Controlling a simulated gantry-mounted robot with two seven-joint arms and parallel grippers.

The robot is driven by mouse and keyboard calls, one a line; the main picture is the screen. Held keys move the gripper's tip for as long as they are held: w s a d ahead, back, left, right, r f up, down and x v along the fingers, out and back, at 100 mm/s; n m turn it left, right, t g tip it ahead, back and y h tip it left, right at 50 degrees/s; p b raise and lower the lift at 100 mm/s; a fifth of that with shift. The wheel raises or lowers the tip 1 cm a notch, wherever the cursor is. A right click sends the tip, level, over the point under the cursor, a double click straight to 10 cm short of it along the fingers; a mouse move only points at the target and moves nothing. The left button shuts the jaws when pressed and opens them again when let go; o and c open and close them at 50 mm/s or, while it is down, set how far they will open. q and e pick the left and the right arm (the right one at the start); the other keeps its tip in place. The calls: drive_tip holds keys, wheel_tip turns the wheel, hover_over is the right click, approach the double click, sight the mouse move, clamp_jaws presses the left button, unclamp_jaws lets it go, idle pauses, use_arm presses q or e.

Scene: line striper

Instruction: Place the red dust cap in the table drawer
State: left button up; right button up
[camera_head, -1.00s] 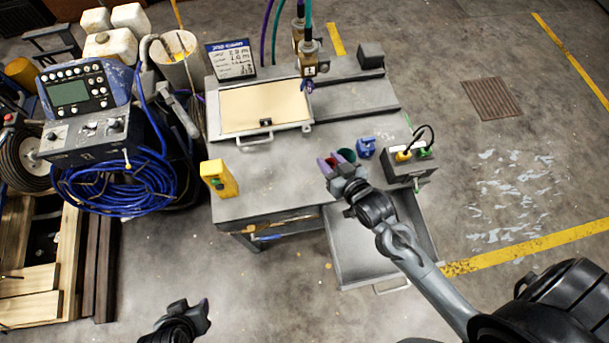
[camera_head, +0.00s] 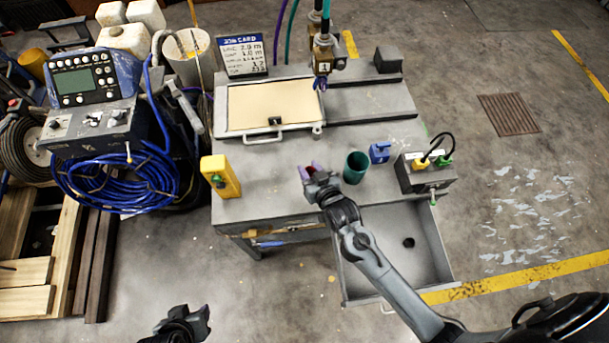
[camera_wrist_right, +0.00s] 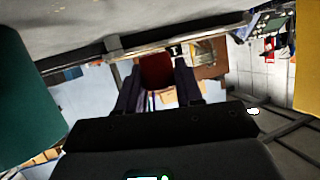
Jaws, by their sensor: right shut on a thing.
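The red dust cap (camera_wrist_right: 157,70) is between the fingers of my right gripper (camera_wrist_right: 158,92) in the right wrist view. In the head view my right gripper (camera_head: 312,170) is shut on it above the table's front part, left of the green cup (camera_head: 356,167), and only a little dark red shows. The table drawer (camera_head: 432,265) is pulled open below the table's front right, with a dark round spot on its floor. My left gripper (camera_head: 190,320) is at the bottom left, away from the table; its jaw opening is unclear.
The grey table (camera_head: 260,200) holds a yellow block (camera_head: 220,177), a blue part (camera_head: 380,152), a dark box (camera_head: 425,178) with a cable, and a tan panel (camera_head: 270,105). A coiled blue hose (camera_head: 115,185) lies left. Floor is clear right of the drawer.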

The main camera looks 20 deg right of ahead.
drive_tip(key=shift+w+a+f, duration=0.55)
drive_tip(key=shift+w+f, duration=0.05)
drive_tip(key=shift+w, duration=0.1)
drive_tip(key=shift+f+b, duration=0.45)
drive_tip(key=shift+f, duration=1.5)
drive_tip(key=shift+f, duration=0.2)
drive_tip(key=o, duration=1)
drive_tip(key=shift+r, duration=0.15)
